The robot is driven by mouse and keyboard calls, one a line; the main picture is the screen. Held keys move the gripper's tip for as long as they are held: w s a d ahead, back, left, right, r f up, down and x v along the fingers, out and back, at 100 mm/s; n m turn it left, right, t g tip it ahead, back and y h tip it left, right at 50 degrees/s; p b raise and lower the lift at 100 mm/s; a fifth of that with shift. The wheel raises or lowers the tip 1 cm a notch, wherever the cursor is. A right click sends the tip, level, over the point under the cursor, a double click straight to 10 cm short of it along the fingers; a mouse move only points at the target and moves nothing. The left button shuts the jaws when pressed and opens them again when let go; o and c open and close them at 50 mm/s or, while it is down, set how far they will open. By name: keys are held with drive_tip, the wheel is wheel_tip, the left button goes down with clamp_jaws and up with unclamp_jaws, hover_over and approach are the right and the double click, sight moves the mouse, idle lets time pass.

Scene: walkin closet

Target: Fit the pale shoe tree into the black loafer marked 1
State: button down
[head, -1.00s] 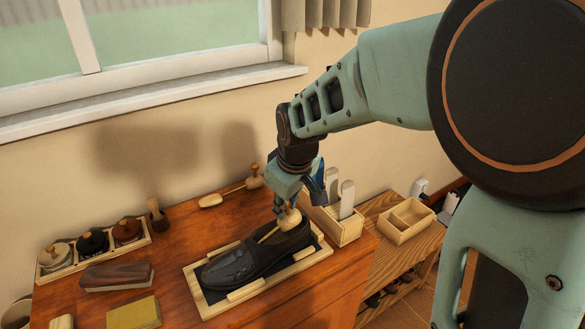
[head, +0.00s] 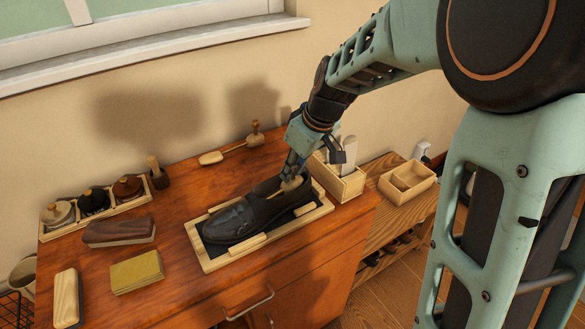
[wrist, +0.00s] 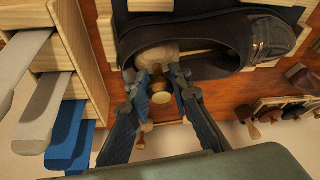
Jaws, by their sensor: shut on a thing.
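The black loafer (head: 243,217) lies on a dark mat in a pale wooden frame, toe to the left in the head view. The pale shoe tree (head: 292,183) is at the loafer's opening, its rounded heel block at the heel end. In the wrist view the heel block (wrist: 156,54) and a thin rod show within the loafer's opening (wrist: 190,30); the front part is hidden inside. My gripper (head: 291,173) is shut on the shoe tree at its heel end, above the loafer. Its fingers (wrist: 160,80) meet around the knob in the wrist view. No number shows on the loafer.
A wooden box with upright shoehorns (head: 345,180) stands close right of the loafer. Another shoe tree (head: 232,148) lies behind. A brush (head: 120,232), a yellow block (head: 137,271) and a rack of jars (head: 94,202) are left. An empty divided tray (head: 408,180) is right.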

drive_tip(key=c, duration=1.7)
unclamp_jaws()
drive_tip(key=shift+o, duration=0.2)
drive_tip(key=o, duration=0.6)
drive_tip(key=shift+c, duration=0.2)
drive_tip(key=shift+r, duration=0.1)
drive_tip(key=shift+r+p, duration=2.6)
drive_tip(key=shift+r, duration=1.35)
